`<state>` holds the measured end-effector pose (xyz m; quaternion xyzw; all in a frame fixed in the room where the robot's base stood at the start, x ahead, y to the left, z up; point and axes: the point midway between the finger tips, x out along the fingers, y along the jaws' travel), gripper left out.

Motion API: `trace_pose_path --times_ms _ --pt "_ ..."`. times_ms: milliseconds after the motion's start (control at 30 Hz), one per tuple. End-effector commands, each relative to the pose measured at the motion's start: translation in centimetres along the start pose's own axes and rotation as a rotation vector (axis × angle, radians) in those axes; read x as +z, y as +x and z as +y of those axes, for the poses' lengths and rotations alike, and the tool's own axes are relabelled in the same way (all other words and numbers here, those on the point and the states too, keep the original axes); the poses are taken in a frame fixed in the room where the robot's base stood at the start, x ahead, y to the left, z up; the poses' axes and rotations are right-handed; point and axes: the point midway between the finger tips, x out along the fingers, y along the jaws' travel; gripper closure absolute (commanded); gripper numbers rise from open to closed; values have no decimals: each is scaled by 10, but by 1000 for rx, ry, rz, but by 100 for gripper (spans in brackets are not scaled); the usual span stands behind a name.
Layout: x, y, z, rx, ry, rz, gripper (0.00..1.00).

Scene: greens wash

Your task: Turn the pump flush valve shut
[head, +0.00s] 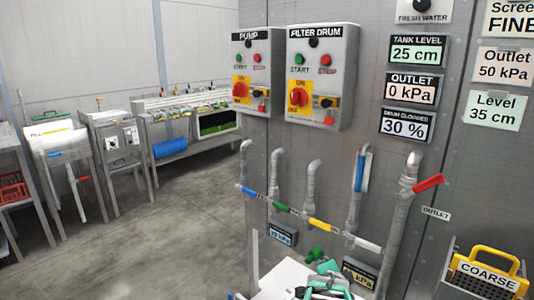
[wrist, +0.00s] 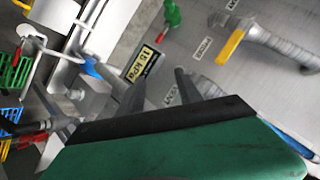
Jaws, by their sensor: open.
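Several pipe valves line the grey wall panel in the head view. Their handles are blue (head: 250,191), green (head: 280,207), yellow (head: 318,224) and white (head: 366,244). A blue lever (head: 362,171) stands upright and a red lever (head: 428,183) slants at the right. Their labels are too small to read, so I cannot tell which is the pump flush valve. My gripper (head: 322,284) is low in front of the panel, open and empty. In the wrist view my gripper (wrist: 160,88) shows dark fingers apart, below a yellow handle (wrist: 232,45) and a green valve (wrist: 172,15).
The PUMP box (head: 252,58) and FILTER DRUM box (head: 319,55) hang above the valves. A kPa display (wrist: 139,66) is near my fingers. A yellow-handled COARSE basket (head: 484,275) is at lower right. Open floor (head: 165,225) lies to the left.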

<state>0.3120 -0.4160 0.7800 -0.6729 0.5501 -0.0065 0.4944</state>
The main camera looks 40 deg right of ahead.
Motion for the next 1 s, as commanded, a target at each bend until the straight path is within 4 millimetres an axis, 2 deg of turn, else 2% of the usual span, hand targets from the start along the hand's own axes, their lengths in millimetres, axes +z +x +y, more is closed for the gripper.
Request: trace_pose_path --times_ms 33,100,167,233,267,300,367,400,500,533,600,667,1000 --pt "23 -30 -43 -10 -123 -93 58" --pt "63 -66 -75 -17 -309 -223 58" --pt "95 -102 -98 -33 -478 -332 58" --pt "130 -151 -118 -65 -685 -458 58" --pt "143 -174 -124 -82 -777 -512 58" --pt "159 -205 -130 -108 -904 -582 58" --pt "177 -254 -136 -155 -1097 -684 58" --pt "186 -286 -136 -191 -1224 -747 58" --pt "197 -352 -129 -273 -1498 -873 58" --pt "198 -366 -125 -294 -1563 -902 58" --pt "198 -388 -118 -329 -1674 -951 58" --pt "199 -398 -113 -346 -1725 -972 58" --pt "201 -400 -109 -350 -1745 -981 58"
